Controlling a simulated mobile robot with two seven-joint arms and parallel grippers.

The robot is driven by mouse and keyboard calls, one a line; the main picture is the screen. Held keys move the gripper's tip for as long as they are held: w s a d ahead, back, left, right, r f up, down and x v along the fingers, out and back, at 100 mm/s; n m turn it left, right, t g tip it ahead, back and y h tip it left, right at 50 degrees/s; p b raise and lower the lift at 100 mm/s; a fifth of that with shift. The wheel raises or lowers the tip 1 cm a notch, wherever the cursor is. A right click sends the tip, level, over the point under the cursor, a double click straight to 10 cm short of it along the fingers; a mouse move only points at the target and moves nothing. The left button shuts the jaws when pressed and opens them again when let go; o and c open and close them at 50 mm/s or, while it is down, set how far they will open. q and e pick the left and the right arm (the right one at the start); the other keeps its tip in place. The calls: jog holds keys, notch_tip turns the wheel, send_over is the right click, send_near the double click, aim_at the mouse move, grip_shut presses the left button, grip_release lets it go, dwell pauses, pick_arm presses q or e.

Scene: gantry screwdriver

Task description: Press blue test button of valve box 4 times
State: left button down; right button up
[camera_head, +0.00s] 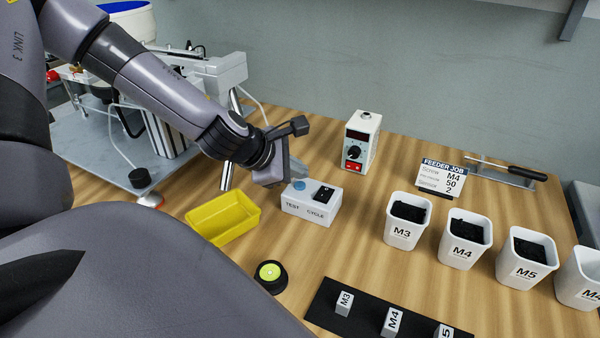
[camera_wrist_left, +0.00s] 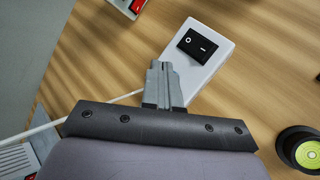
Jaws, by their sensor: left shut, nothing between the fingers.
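The white valve box (camera_head: 308,210) sits on the wooden table, with TEST and CYCLE on its front. Its blue test button (camera_head: 299,185) is on top, on the left side, and a black rocker switch (camera_head: 323,194) is on the right. My left gripper (camera_head: 291,174) is shut and empty, with its fingertips close by the blue button; I cannot tell whether they touch it. In the left wrist view the shut fingers (camera_wrist_left: 160,66) reach over the end of the box (camera_wrist_left: 207,73) and hide the button, while the rocker switch (camera_wrist_left: 198,45) shows. My right gripper is out of view.
A yellow tray (camera_head: 223,216) stands left of the box, and a round black knob with a green top (camera_head: 270,275) is in front. A white controller (camera_head: 361,143) stands behind.

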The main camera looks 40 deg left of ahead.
aim_at(298, 184)
pick_arm(q)
notch_tip(298, 184, up, 5)
jog(key=p, duration=0.4)
dwell(0.3)
dwell(1.3)
dwell(1.0)
notch_tip(298, 184, up, 4)
jog(key=n+y+p, duration=0.1)
jog(key=n, duration=1.8)
jog(key=shift+a+f, duration=0.1)
